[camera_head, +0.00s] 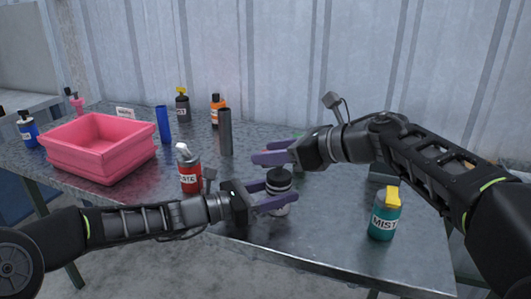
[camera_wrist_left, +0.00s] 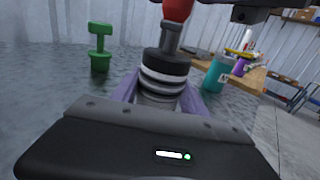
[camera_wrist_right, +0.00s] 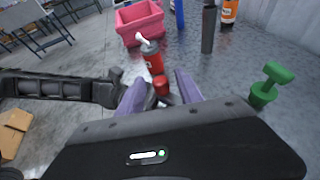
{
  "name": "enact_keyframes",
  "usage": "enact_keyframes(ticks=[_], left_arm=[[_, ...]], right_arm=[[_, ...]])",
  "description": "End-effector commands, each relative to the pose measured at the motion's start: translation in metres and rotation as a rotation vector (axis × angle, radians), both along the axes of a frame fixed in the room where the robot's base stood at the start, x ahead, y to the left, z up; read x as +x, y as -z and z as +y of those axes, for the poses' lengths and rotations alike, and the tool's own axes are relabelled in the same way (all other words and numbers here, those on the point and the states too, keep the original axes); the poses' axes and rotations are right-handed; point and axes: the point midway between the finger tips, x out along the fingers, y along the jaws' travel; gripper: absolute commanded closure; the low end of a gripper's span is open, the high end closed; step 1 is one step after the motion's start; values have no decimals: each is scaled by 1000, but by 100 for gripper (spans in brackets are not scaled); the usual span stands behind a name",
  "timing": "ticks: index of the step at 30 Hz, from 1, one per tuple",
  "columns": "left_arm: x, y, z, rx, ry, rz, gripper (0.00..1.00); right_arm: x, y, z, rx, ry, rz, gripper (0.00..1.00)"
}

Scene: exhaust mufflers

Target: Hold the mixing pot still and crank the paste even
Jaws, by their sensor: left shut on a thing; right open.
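The mixing pot (camera_head: 280,182), with a black top and a pale metal body, stands upright on the grey table. My left gripper (camera_head: 268,194) is shut around its body, and the pot also shows between the purple fingers in the left wrist view (camera_wrist_left: 163,73). The crank rises from the top with a grey stem and a red knob (camera_wrist_left: 178,10). My right gripper (camera_head: 264,153) is open above and behind the pot. In the right wrist view the red knob (camera_wrist_right: 161,88) shows between its open fingers, apart from them. The paste inside is hidden.
A red bottle (camera_head: 190,174) with a white nozzle stands left of the pot. A teal MIST bottle (camera_head: 385,216) stands at right. A green T-shaped thing (camera_wrist_left: 100,46) stands nearby. A grey cylinder (camera_head: 225,132) and pink bin (camera_head: 98,165) are behind and left.

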Motion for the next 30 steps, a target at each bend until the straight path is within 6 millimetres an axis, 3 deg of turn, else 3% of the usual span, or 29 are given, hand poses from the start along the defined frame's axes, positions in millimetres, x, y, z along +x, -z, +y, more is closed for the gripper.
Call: enact_keyframes(ticks=[5,14,30], left_arm=[[0,0,0,0,-1,0,94],[0,0,0,0,-1,0,94],[0,0,0,0,-1,0,94]], right_arm=[[7,6,11,0,1,0,57],[7,6,13,1,0,0,58],[7,6,13,1,0,0,100]])
